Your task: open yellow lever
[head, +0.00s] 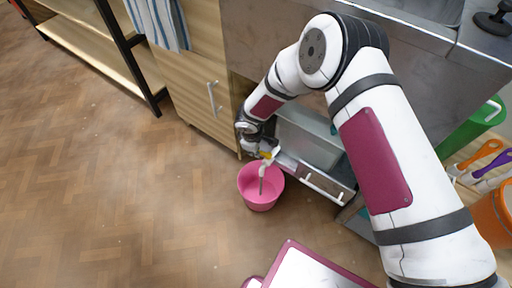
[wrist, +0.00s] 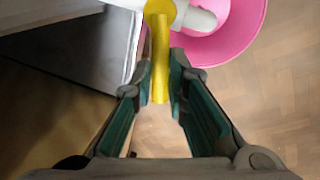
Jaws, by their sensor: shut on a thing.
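The yellow lever (wrist: 160,60) shows in the wrist view, running down from a white tap body (wrist: 197,19). My gripper (wrist: 160,88) has its two fingers on either side of the lever and is shut on it. In the head view my gripper (head: 258,148) is low beside the cabinet, and a little of the yellow lever (head: 266,155) shows at its tip. A grey streak, which looks like water, runs from the white spout (head: 264,168) down into the pink bucket (head: 260,200) on the floor.
A wooden cabinet door with a white handle (head: 213,98) stands left of my gripper. An open drawer with a clear bin (head: 308,140) is to its right. Green and orange containers (head: 494,212) stand at the far right. The wooden floor (head: 90,190) at left is clear.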

